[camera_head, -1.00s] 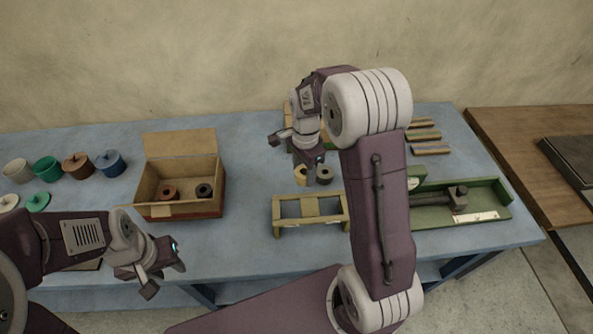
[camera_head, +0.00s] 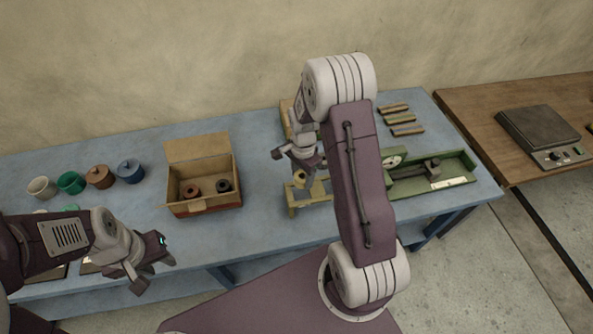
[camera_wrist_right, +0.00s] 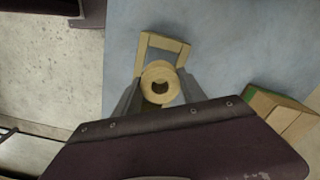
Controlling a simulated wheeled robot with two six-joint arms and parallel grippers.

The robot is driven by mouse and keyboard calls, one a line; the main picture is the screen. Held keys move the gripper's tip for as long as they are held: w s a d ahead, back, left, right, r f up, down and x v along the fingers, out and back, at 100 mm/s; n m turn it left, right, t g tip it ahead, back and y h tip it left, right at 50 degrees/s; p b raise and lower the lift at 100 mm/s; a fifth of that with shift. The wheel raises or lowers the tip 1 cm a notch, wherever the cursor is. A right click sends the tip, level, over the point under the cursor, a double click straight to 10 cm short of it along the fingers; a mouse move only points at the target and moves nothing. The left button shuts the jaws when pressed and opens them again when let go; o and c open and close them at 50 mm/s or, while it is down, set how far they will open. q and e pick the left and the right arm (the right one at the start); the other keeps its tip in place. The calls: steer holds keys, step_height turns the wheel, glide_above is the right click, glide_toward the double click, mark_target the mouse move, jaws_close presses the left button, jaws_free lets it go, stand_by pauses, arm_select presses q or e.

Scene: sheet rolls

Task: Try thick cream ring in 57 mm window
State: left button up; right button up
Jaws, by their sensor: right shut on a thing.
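In the head view the cream ring (camera_head: 300,177) hangs under my right gripper (camera_head: 300,168), over the left part of the yellow wooden window frame (camera_head: 292,200). I cannot tell whether the ring touches the frame. My arm hides much of the frame. My left gripper (camera_head: 150,262) is empty, its fingers apart, at the table's front left.
An open cardboard box (camera_head: 205,207) holds two rings, one reddish and one dark. A green measuring fixture (camera_head: 445,180) lies right of my arm, with wooden strips (camera_head: 402,120) behind. A scale (camera_head: 540,135) sits on the wooden table.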

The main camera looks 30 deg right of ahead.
mark_target(301, 186)
steer(key=shift+d+f, duration=0.1)
steer(key=shift+f, duration=0.1)
steer(key=shift+a+f+b, duration=0.4)
steer(key=shift+f+b, duration=0.25)
steer(key=shift+b, duration=0.2)
steer(key=f+b, duration=0.2)
steer(key=f, duration=0.1)
steer(key=shift+d+f+b, duration=0.15)
steer(key=shift+d+b, duration=0.05)
steer(key=shift+b, duration=0.2)
steer(key=shift+a, duration=0.1)
steer(key=shift+f, duration=0.35)
stand_by(0.5)
